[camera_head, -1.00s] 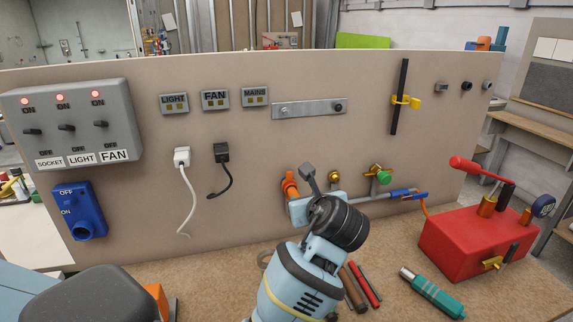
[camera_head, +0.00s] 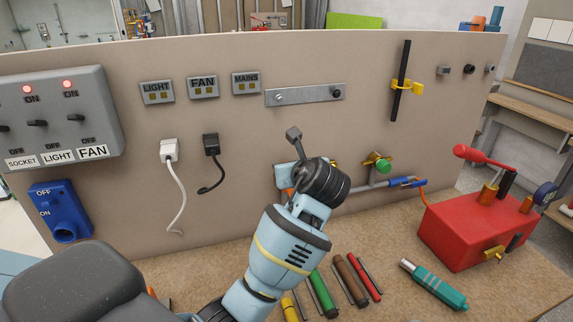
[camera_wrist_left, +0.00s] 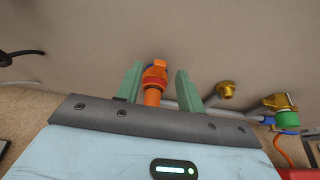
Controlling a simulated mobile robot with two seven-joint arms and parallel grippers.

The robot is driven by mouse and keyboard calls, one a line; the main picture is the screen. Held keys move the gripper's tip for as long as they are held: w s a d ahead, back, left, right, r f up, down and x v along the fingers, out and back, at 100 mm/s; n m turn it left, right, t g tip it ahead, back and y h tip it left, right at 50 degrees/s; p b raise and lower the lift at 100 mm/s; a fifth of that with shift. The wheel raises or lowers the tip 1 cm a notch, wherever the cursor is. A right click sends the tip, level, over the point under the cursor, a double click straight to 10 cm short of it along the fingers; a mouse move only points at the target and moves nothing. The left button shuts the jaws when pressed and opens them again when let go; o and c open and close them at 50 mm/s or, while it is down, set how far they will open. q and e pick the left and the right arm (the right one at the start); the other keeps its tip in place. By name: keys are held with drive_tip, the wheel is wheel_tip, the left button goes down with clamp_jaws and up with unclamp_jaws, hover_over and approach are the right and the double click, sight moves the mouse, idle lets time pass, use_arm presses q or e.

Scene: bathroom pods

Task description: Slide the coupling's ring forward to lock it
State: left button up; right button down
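A blue coupling (camera_head: 402,182) sits low on the board, between a grey pipe (camera_head: 360,187) and an orange hose (camera_head: 425,195). In the left wrist view its blue part (camera_wrist_left: 286,122) is at the right edge. I cannot make out its ring's position. My left gripper (camera_wrist_left: 158,76) is open, with its two green fingers apart. An orange fitting (camera_wrist_left: 153,88) with a little blue shows between the fingers; I cannot tell whether they touch it. In the head view my left wrist hides the fingers and most of this fitting. My right gripper is not in view.
A brass valve with a green knob (camera_head: 383,165) stands above the pipe. A red pump box (camera_head: 478,232), a teal tool (camera_head: 434,287) and several coloured rods (camera_head: 352,280) are on the bench. Two plugs with cords (camera_head: 168,150) hang on the board at the left.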

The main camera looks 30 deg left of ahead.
use_arm(q)
drive_tip(key=shift+x, duration=1.65)
clamp_jaws()
